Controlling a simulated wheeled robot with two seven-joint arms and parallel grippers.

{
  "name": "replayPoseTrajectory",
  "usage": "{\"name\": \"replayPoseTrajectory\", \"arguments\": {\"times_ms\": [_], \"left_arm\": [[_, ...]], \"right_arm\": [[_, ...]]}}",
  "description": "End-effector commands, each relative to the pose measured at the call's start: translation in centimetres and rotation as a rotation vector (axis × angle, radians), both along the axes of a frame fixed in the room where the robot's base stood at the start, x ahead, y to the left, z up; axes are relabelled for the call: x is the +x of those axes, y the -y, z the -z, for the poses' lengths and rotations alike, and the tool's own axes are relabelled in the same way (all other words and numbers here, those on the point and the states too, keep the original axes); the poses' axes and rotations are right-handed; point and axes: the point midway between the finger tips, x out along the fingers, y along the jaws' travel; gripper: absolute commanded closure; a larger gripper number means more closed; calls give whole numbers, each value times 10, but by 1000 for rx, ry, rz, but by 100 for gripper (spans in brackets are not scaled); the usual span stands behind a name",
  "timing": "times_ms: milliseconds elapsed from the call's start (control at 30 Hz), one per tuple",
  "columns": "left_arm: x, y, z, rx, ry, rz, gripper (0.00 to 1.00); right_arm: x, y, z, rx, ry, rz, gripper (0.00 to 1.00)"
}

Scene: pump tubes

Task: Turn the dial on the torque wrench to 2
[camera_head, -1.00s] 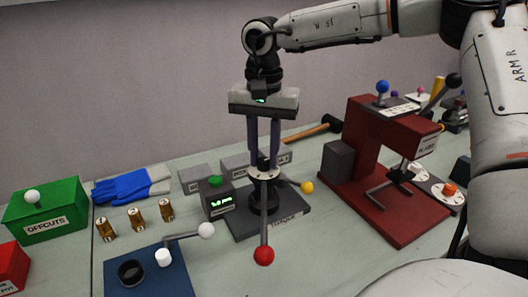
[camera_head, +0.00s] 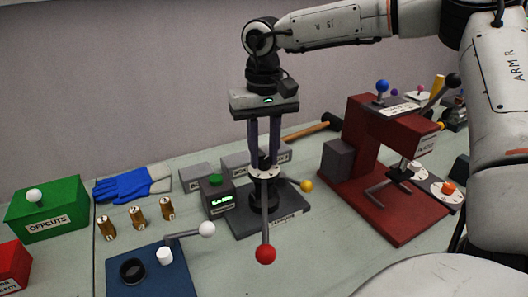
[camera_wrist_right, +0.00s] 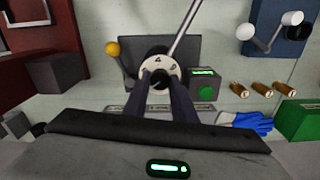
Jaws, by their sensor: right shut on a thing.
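The torque wrench (camera_head: 265,215) stands on a dark base plate (camera_head: 293,222) labelled on its front edge. It has a long lever with a red ball end (camera_head: 265,254) pointing toward me and a short lever with a yellow ball (camera_head: 306,185). A white round dial (camera_wrist_right: 160,68) with dark numbers sits at its top; a 4 shows in the right wrist view. My right gripper (camera_head: 264,160) points down from above and is shut on the dark knob at the dial's centre. In the right wrist view its fingers (camera_wrist_right: 161,84) meet there. My left gripper is not in view.
A grey box with a green button and lit display (camera_head: 220,195) stands close left of the wrench. A red press (camera_head: 385,170) stands right. A blue plate (camera_head: 148,275) with a white-knobbed lever, brass pieces (camera_head: 137,217) and a green bin (camera_head: 48,210) are left.

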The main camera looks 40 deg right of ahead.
Motion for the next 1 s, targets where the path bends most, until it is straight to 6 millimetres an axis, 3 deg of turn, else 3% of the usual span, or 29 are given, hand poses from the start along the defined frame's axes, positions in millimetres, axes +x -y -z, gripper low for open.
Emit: {"name": "replayPoseTrajectory", "arguments": {"times_ms": [367, 400, 500, 833, 1000], "left_arm": [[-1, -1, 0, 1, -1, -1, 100], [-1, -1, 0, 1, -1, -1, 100], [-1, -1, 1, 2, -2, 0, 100], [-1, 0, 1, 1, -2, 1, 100], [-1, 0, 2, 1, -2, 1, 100]], "right_arm": [[1, 0, -2, -1, 5, -4, 98], [1, 0, -2, -1, 5, -4, 71], [1, 0, -1, -1, 4, -4, 57], [1, 0, -4, -1, 2, -3, 57], [1, 0, -27, -3, 5, -3, 57]]}}
